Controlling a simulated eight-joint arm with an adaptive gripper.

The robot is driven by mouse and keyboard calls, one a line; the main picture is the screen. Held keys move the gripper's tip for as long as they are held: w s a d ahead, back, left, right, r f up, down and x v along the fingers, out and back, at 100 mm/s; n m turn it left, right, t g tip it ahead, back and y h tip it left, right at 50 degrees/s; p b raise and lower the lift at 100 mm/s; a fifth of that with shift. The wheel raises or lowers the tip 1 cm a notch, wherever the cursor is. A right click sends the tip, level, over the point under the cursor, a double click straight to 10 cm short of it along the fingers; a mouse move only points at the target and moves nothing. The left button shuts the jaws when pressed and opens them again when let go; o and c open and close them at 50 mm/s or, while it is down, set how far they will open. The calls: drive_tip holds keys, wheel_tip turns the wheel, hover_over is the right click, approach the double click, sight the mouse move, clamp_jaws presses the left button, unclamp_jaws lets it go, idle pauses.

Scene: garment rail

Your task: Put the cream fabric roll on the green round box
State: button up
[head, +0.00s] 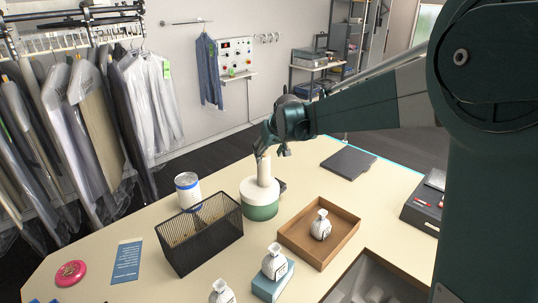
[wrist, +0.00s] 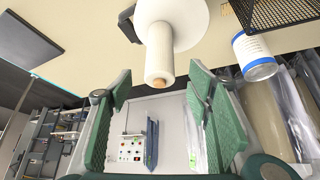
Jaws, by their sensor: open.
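The cream fabric roll (head: 264,172) stands upright on the pale lid of the green round box (head: 260,210) in the head view. In the wrist view the roll (wrist: 159,52) points toward me from the pale round lid (wrist: 190,20). My gripper (head: 270,149) is just above the roll's top end. In the wrist view its two green fingers (wrist: 158,85) are spread wide with nothing between them. The roll's free end is just beyond the fingertips, and a gap shows on each side. The box's green side is hidden in the wrist view.
A white and blue can (head: 187,190) and a black mesh basket (head: 215,243) stand left of the box. A wooden tray (head: 338,248) with a white vase is to the right. More vases are in front. A dark folder (head: 348,162) lies behind right, with bare table around it.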

idle(0.4)
drive_tip(key=s+d+r+m, duration=0.1)
drive_tip(key=s+d+r, duration=0.2)
drive_tip(key=s+d, duration=0.35)
drive_tip(key=s+d+r+h, duration=0.1)
drive_tip(key=s+d+r, duration=0.15)
drive_tip(key=s, duration=0.75)
drive_tip(key=s+d+r+m, duration=0.1)
drive_tip(key=s+d+r, duration=0.1)
drive_tip(key=s+d, duration=0.45)
drive_tip(key=s+d+f, duration=0.2)
drive_tip(key=s, duration=0.6)
drive_tip(key=s+d+f+m+h, duration=0.1)
drive_tip(key=s+d+f, duration=0.1)
drive_tip(key=s, duration=0.7)
drive_tip(key=s+d+f+m+t, duration=0.1)
drive_tip(key=s+d+f, duration=0.2)
drive_tip(key=s, duration=0.6)
drive_tip(key=shift+f, duration=0.15)
